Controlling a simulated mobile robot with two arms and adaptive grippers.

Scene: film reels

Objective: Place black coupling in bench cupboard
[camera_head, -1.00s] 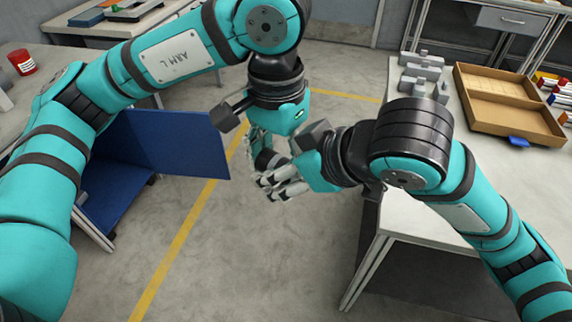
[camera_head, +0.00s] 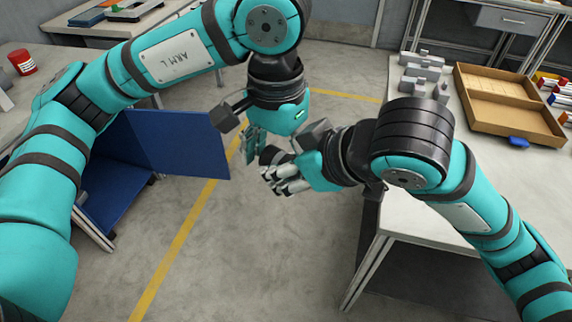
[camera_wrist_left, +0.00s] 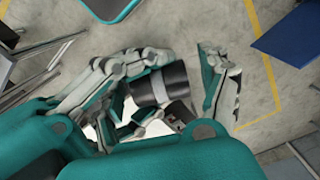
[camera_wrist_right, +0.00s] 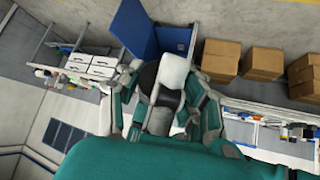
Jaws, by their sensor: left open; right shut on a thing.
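The black coupling (camera_head: 271,155) is a short dark cylinder, with a pale grey band showing in the left wrist view (camera_wrist_left: 174,77). My right gripper (camera_head: 282,180) is shut on it and holds it in the air above the floor. My left gripper (camera_head: 252,146) is open, just above and beside the coupling. In the left wrist view, the coupling lies between the spread left fingers (camera_wrist_left: 180,75). In the right wrist view the right fingers (camera_wrist_right: 160,100) partly hide it. The bench cupboard (camera_head: 118,205) is blue, under the left bench, with its blue door (camera_head: 185,143) standing open.
The right bench (camera_head: 425,205) carries grey blocks (camera_head: 424,75) and an open cardboard box (camera_head: 508,103). A red can (camera_head: 22,62) stands on the left bench. Open floor with a yellow line (camera_head: 187,240) lies between the benches. Cardboard boxes (camera_wrist_right: 221,58) show in the right wrist view.

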